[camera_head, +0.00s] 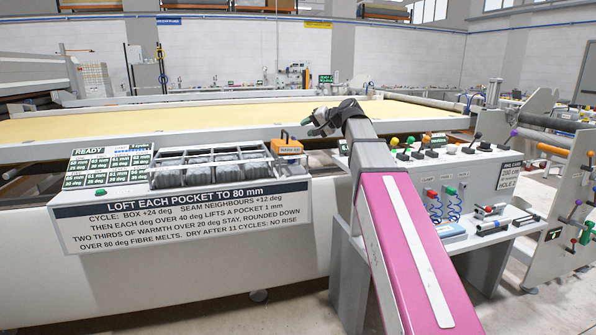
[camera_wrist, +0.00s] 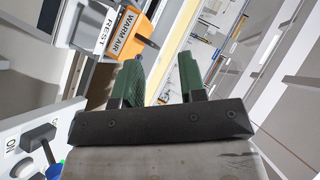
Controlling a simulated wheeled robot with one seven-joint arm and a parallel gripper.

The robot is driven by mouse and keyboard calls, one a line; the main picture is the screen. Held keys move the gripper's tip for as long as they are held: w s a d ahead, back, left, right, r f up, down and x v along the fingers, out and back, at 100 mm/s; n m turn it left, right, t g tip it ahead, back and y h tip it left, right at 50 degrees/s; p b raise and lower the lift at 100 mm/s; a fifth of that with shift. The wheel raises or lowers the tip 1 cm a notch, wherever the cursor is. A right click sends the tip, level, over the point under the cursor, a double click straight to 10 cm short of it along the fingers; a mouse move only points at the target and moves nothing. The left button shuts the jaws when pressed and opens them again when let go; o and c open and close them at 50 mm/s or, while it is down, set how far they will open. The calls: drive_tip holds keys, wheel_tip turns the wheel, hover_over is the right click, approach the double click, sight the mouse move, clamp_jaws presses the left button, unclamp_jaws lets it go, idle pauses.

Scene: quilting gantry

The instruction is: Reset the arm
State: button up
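My pink arm reaches forward from the lower edge of the head view and bends near the long frame. My gripper (camera_head: 316,124) is at its end, pointing left, above and to the right of the orange warm-air tool (camera_head: 287,146). In the wrist view my gripper (camera_wrist: 163,80) has its two green fingers apart with nothing between them. The orange part labelled WARM AIR (camera_wrist: 132,32) lies beyond the left finger, apart from it as far as I can tell. A white REST label (camera_wrist: 104,30) is beside it.
A white console with levers and knobs (camera_head: 475,170) stands right of my arm. A rack of grey pockets (camera_head: 213,168) and a readout panel (camera_head: 107,166) are at the left, above a printed sign (camera_head: 180,215). A yellow quilt bed (camera_head: 200,118) stretches behind.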

drive_tip(key=s+d+f+g+h, duration=0.1)
drive_tip(key=s+d+f+h, duration=0.15)
drive_tip(key=f, duration=0.75)
drive_tip(key=s+d+f+g+h, duration=0.1)
drive_tip(key=s+d+f, duration=0.15)
drive_tip(key=f, duration=0.85)
drive_tip(key=s+d+f+g+h, duration=0.15)
drive_tip(key=s+f, duration=0.25)
drive_tip(key=f, duration=0.6)
drive_tip(key=s+d+f+n+g+h, duration=0.1)
drive_tip(key=s+d+f+g+h, duration=0.1)
drive_tip(key=s+f, duration=0.6)
drive_tip(key=s+d+f+n+g+h, duration=0.1)
drive_tip(key=s+d+f+g+h, duration=0.1)
drive_tip(key=s+d+f, duration=0.4)
drive_tip(key=s+f+h, duration=0.1)
drive_tip(key=s+f, duration=0.2)
drive_tip(key=f, duration=0.4)
drive_tip(key=shift+s+d+h, duration=0.15)
drive_tip(key=shift+s+h, duration=0.15)
drive_tip(key=shift+h, duration=0.1)
drive_tip(key=shift+o, duration=0.3)
